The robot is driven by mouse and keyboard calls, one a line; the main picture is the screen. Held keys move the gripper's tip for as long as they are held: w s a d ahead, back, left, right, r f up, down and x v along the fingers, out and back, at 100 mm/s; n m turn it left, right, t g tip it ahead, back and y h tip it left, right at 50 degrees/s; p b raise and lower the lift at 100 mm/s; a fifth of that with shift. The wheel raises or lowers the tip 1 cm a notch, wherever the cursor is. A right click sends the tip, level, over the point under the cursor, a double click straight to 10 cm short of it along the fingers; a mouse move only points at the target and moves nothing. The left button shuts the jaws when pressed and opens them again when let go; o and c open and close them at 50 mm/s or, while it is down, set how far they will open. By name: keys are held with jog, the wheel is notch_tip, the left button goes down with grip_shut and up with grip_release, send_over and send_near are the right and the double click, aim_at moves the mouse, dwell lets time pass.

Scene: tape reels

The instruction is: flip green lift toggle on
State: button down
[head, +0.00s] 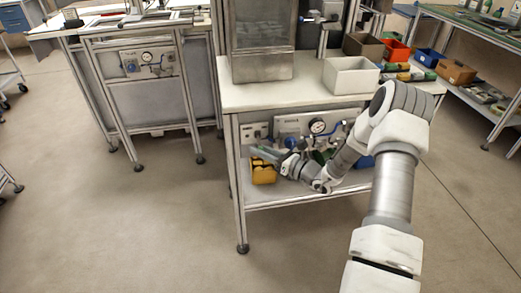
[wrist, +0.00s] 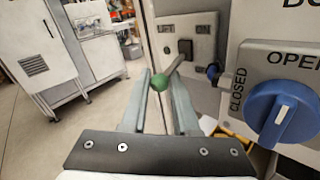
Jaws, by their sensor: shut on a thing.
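The green lift toggle (wrist: 160,83) shows in the wrist view as a green ball on a grey stem. The stem runs up and right to a dark square base on a grey plate (wrist: 201,38) lettered "LIFT". My gripper (wrist: 159,77) has its two long grey fingers on either side of the ball, shut on it. In the head view my gripper (head: 262,152) reaches under the bench top, at the left end of the panel. The toggle is too small to make out there, and I cannot tell its on or off position.
A blue knob (wrist: 284,114) marked OPEN and CLOSED sits close right of my gripper in the wrist view. A yellow bin (head: 263,172) stands on the lower shelf below my gripper. A pressure gauge (head: 317,126) is on the panel. The floor left is clear.

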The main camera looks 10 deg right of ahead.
aim_at(261, 147)
jog(key=shift+r, duration=0.35)
jog(key=r+p, duration=0.1)
jog(key=p, duration=0.2)
jog(key=shift+r+m+g, duration=0.1)
jog(key=shift+m+g, duration=0.2)
jog(key=shift+m, duration=0.1)
jog(key=p, duration=0.2)
jog(key=r+m+g+h+p, duration=0.1)
jog(key=p, duration=0.1)
jog(key=shift+r, duration=0.25)
jog(key=m+g+p, duration=0.1)
jog(key=p, duration=0.1)
jog(key=r+m+g+h+p, duration=0.1)
jog(key=p, duration=0.2)
jog(key=shift+r, duration=0.25)
jog(key=shift+w+r+m+g+h+p, duration=0.15)
jog(key=shift+m+g+h+p, duration=0.2)
jog(key=shift+g+p, duration=0.6)
jog(key=shift+w+p, duration=0.1)
jog(key=shift+p, duration=0.2)
jog(key=c, duration=0.7)
grip_release()
jog(key=shift+d, duration=0.1)
